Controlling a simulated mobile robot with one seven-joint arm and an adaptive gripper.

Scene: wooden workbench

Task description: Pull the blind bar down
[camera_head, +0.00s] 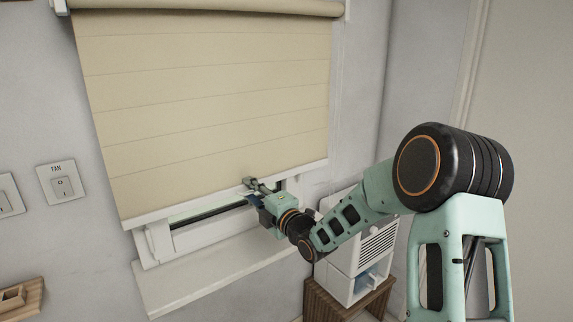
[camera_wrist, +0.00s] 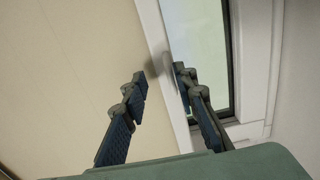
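A beige roller blind (camera_head: 210,100) hangs over the window, with a white blind bar (camera_head: 180,208) along its lower edge. The bar is a little above the sill, with a strip of window showing below. My gripper (camera_head: 250,184) is at the bar, right of its middle. In the wrist view, the blind bar (camera_wrist: 150,25) runs up between the two fingers of my gripper (camera_wrist: 162,74). The fingers are apart, one on the blind side and one on the window side. A small blurred grey patch shows between the tips. Contact with the bar cannot be told.
The white window sill (camera_head: 215,270) juts out below. A white drawer cabinet (camera_head: 365,250) stands on a wooden stand to the right, close under my arm. Wall switches (camera_head: 62,185) are at left, and a wooden tray (camera_head: 20,297) is at lower left.

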